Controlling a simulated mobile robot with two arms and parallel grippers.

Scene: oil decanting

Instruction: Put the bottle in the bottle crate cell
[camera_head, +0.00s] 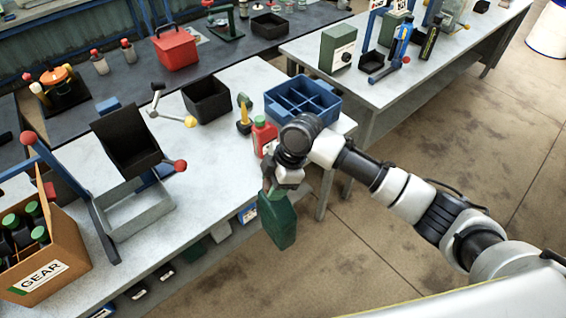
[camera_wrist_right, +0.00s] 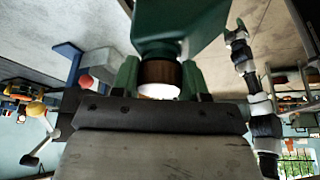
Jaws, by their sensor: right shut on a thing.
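My right gripper (camera_head: 277,187) is shut on the neck of a dark green bottle (camera_head: 277,222). The bottle hangs below it, past the table's front edge and above the floor. In the right wrist view the green bottle (camera_wrist_right: 180,22) shows its brown neck and white end between the two fingers (camera_wrist_right: 160,80). The blue bottle crate (camera_head: 335,112) stands on the table's right end, behind my right wrist. Its visible cells look empty; my wrist hides its near corner. My left gripper does not show in the head view.
A red bottle (camera_head: 264,138) and a yellow-handled tool (camera_head: 244,115) stand left of the crate. A black bin (camera_head: 207,99) is further left. A cardboard box (camera_head: 45,262) of green-capped bottles is at the left front.

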